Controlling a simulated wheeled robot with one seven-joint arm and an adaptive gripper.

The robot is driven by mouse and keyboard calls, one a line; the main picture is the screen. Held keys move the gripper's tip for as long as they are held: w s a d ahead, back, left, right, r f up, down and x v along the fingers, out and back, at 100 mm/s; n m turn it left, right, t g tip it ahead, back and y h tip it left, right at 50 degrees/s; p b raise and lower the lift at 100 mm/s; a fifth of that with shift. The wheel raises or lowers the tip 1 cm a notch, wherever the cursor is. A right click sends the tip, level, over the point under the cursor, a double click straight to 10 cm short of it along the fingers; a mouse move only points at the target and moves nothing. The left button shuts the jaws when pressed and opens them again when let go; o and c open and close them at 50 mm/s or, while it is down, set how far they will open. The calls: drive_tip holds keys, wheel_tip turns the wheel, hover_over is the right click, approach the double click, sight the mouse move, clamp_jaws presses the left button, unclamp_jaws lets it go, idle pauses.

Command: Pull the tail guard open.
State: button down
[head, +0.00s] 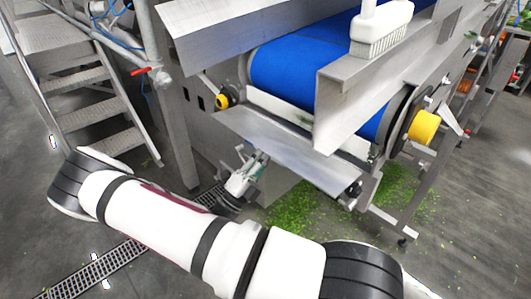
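The tail guard appears to be the bare metal plate (290,150) at the tail end of the conveyor. It slants outward below the blue belt (290,72), and a gap shows between it and the belt end. My gripper (257,157) is at the plate's lower left edge, small in the picture and partly against the plate. I cannot tell whether its fingers touch the edge or hold it. The finger opening is too small to make out.
A white brush (382,30) stands on the conveyor's side rail. Metal steps (95,95) and a red-handled valve pipe are at the left. Green scraps (300,205) litter the floor by a drain grate (100,268).

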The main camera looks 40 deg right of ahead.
drive_tip(key=shift+f, duration=0.1)
idle(0.3)
drive_tip(key=c, duration=1.7)
unclamp_jaws()
drive_tip(key=v, duration=1.2)
